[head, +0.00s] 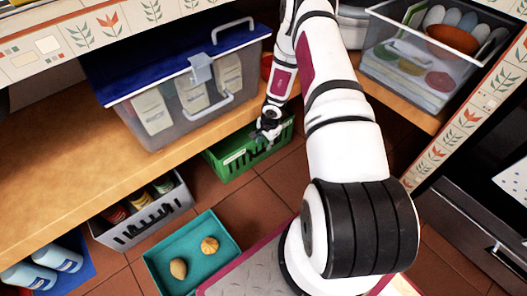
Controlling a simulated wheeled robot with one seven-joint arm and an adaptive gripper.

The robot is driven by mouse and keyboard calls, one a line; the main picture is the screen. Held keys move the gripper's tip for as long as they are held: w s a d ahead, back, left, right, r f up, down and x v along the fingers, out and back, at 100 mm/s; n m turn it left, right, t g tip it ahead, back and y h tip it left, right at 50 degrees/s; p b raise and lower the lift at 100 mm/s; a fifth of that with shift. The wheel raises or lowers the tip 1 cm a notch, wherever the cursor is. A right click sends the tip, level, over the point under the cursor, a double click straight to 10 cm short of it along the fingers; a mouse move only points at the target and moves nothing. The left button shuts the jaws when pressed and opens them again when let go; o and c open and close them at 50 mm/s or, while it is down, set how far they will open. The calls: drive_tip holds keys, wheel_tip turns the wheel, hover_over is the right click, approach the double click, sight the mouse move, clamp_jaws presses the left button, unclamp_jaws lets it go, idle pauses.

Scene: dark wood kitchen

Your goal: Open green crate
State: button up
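The green crate (233,166) sits on the tiled floor at the front edge of the wooden shelf, in the middle of the head view. Its near side has slots. My gripper (268,138) is at the crate's upper part, over or against its top. Whether it touches the crate is not clear. My gripper is small and dark here, and I cannot see whether its fingers are apart or closed. My arm and the shelf hide part of the crate's top and far side, so its contents are not clear.
A clear bin with a blue lid (178,50) stands on the wooden shelf (60,165). A grey slotted basket (150,222) and a teal tray (215,262) with two small roundish items are on the floor to the left. A clear bin (405,72) stands at upper right.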

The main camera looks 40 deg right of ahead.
sight(263, 150)
drive_tip(key=f+b, duration=0.1)
drive_tip(key=f, duration=0.1)
drive_tip(key=w+f+b, duration=0.1)
drive_tip(key=f, duration=0.2)
drive_tip(key=shift+f, duration=0.1)
clamp_jaws()
